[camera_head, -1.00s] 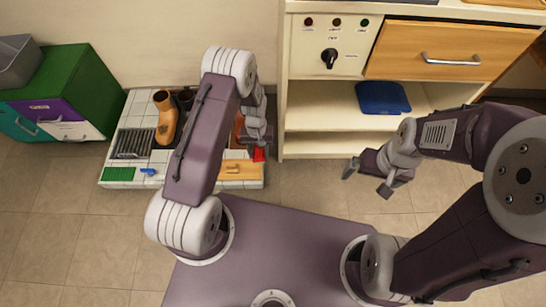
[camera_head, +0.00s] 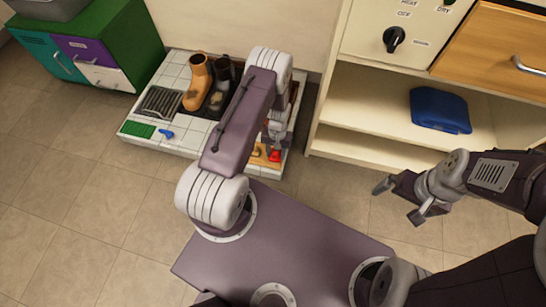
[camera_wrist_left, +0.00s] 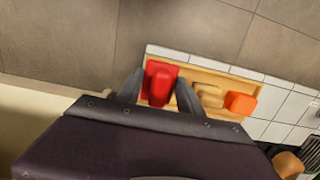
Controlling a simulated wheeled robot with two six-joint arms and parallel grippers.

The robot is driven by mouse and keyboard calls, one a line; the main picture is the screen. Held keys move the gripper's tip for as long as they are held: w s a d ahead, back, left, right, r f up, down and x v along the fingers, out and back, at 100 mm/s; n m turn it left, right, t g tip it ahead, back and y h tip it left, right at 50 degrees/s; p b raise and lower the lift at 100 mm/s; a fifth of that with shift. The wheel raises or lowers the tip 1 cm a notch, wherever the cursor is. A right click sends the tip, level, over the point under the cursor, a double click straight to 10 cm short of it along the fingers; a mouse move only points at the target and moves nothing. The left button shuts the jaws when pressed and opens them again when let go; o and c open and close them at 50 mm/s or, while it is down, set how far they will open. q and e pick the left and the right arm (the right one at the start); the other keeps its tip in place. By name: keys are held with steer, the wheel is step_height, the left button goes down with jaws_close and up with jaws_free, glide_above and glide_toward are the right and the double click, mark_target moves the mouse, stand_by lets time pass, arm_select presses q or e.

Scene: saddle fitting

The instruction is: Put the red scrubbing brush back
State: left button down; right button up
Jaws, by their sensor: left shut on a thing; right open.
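The red scrubbing brush (camera_head: 274,156) is held by my left gripper (camera_head: 274,146) at the right end of the tiled platform. In the left wrist view the red brush (camera_wrist_left: 159,84) sits between the two grey fingers of my left gripper (camera_wrist_left: 158,92), over the left end of a shallow wooden tray (camera_wrist_left: 198,75). I cannot tell whether the brush touches the tray floor. A tan brush (camera_wrist_left: 209,95) and an orange brush (camera_wrist_left: 240,103) lie in the tray to its right. My right gripper (camera_head: 400,203) is open and empty, right of the platform, in front of the shelf unit.
The tiled platform (camera_head: 195,134) bears an orange boot (camera_head: 198,80), a dark boot (camera_head: 222,88), a grate (camera_head: 162,101), a green mat (camera_head: 138,130) and a blue item (camera_head: 166,134). A cream shelf unit (camera_head: 350,110) with a blue folded cloth (camera_head: 440,110) stands at right.

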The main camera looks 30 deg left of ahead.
arm_select(q)
steer(key=shift+w+a+f+b, duration=0.65)
steer(key=shift+w+a+f, duration=0.3)
steer(key=shift+a+f, duration=0.2)
steer(key=shift+w+a+r, duration=0.1)
steer(key=shift+a, duration=0.05)
step_height(320, 180, down, 4)
steer(key=b, duration=0.3)
arm_select(e)
step_height(320, 180, down, 6)
arm_select(q)
steer(key=c, duration=0.7)
jaws_free()
steer(key=shift+c, duration=0.2)
steer(key=d+r+m+t+p, duration=0.1)
steer(key=d+r+p, duration=0.15)
steer(key=r, duration=1.05)
steer(key=d+r+p, duration=0.1)
steer(key=r+p, duration=0.3)
steer(key=r, duration=0.9)
steer(key=s+d+r+m+t, duration=0.2)
steer(key=s+d+r, duration=0.2)
steer(key=s+r, duration=0.75)
step_height(320, 180, up, 43)
steer(key=s+p, duration=0.1)
steer(key=p, duration=4.4)
steer(key=shift+r, duration=0.15)
arm_select(e)
step_height(320, 180, up, 52)
